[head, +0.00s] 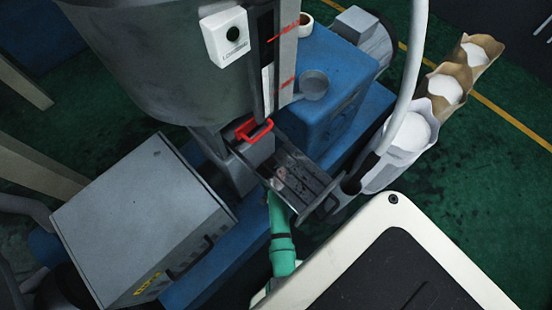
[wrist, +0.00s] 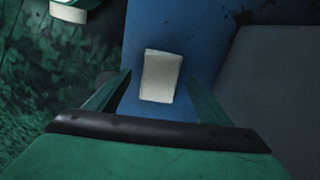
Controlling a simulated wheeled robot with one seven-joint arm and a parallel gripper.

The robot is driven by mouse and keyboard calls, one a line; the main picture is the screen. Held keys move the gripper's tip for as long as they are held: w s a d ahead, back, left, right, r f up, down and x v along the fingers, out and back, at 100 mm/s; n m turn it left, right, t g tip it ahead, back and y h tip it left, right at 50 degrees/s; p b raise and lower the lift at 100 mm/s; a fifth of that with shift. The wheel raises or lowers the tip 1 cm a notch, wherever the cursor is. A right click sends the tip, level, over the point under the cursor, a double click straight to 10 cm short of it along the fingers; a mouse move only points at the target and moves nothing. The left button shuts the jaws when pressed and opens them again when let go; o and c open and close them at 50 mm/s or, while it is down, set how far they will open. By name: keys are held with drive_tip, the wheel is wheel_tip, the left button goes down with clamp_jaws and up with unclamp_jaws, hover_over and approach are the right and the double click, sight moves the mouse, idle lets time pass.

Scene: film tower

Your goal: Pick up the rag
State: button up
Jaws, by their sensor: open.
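A small pale cream rectangular piece, which looks like the folded rag (wrist: 161,77), lies on a blue surface in the wrist view. My gripper (wrist: 159,75) is open, with one green finger on each side of the rag in the picture. I cannot tell how far above it the fingers are, and no contact shows. In the head view, part of my green arm shows just below a metal drawer (head: 330,180). The fingertips and the rag are not visible there.
The open drawer with a red handle (head: 254,131) above it stands close to my arm. A grey metal box (head: 140,220) is at left. A large grey cylinder (head: 150,60) rises behind. A blue housing (head: 335,85) and paper sacks (head: 410,135) are at right.

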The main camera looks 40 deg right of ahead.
drive_tip(key=shift+w+f, duration=0.1)
drive_tip(key=shift+f, duration=0.7)
drive_tip(key=shift+c, duration=0.3)
drive_tip(key=shift+d, duration=0.1)
drive_tip(key=c, duration=1.1)
drive_tip(key=shift+r, duration=0.1)
